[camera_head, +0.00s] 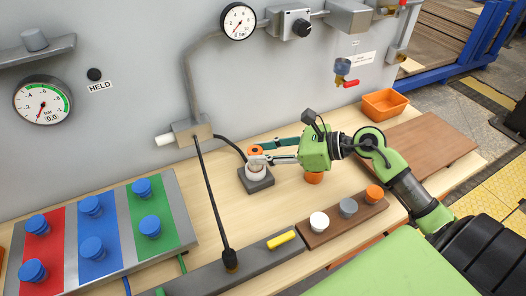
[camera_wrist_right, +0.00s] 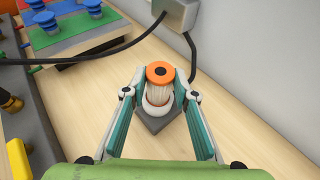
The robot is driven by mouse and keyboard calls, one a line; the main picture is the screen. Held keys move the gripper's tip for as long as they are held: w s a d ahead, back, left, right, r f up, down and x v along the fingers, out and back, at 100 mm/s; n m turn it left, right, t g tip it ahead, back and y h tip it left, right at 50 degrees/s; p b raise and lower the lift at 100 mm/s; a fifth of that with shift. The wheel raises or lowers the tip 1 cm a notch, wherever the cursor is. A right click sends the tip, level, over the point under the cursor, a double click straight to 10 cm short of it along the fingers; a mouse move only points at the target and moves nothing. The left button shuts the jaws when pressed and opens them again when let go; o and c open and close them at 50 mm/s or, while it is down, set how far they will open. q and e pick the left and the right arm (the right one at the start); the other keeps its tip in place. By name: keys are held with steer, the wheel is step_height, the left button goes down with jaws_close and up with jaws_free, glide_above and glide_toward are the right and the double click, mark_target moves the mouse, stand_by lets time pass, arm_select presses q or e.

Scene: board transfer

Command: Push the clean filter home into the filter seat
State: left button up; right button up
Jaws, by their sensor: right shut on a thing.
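The clean filter has an orange cap (camera_wrist_right: 160,72) and a pale pleated body (camera_wrist_right: 159,92). It stands upright in the white ring of the filter seat (camera_wrist_right: 157,111), with a length of pleats showing above the ring. The seat's dark square base (camera_head: 257,184) rests on the wooden bench in the head view. My right gripper (camera_head: 258,157) reaches in from the right and is shut on the filter near its cap; its fingers also show in the wrist view (camera_wrist_right: 160,75), one on each side. How deep the filter sits inside the ring is hidden. My left gripper is not in view.
A dark cable runs behind the seat to a grey wall box (camera_head: 193,131). An orange round object (camera_head: 314,178) stands below my right wrist. A brown rack (camera_head: 333,227) holds white, grey and orange pieces. A coloured panel with blue knobs (camera_head: 92,248) lies left; an orange bin (camera_head: 384,103) stands right.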

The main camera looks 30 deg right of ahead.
steer(key=shift+f+b, duration=0.95)
steer(key=shift+f, duration=0.2)
steer(key=o, duration=1.2)
steer(key=shift+r, duration=0.1)
steer(key=v, duration=1.2)
